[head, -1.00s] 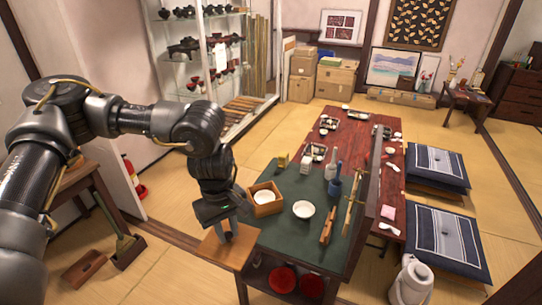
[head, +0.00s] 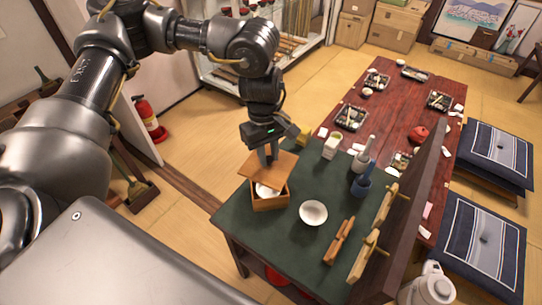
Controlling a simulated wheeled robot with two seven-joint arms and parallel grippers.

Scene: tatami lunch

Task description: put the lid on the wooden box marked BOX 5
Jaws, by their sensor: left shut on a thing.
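The wooden box (head: 270,204) stands on the green-topped table, open at the front, with a white bowl (head: 263,190) showing inside. No marking on it is legible at this size. My left gripper (head: 267,155) is shut on the flat wooden lid (head: 284,166) and holds it over the far part of the box. The lid hides the box's far rim. A gap shows between the lid and the near rim; I cannot tell whether the lid touches the far rim. My right gripper is not in view.
On the green table (head: 255,235) a white bowl (head: 313,213) stands right of the box. A blue cup (head: 362,184), a grey bottle (head: 364,155), a pale carton (head: 331,146) and wooden tools (head: 339,242) stand or lie further right. The low red table (head: 389,115) is behind.

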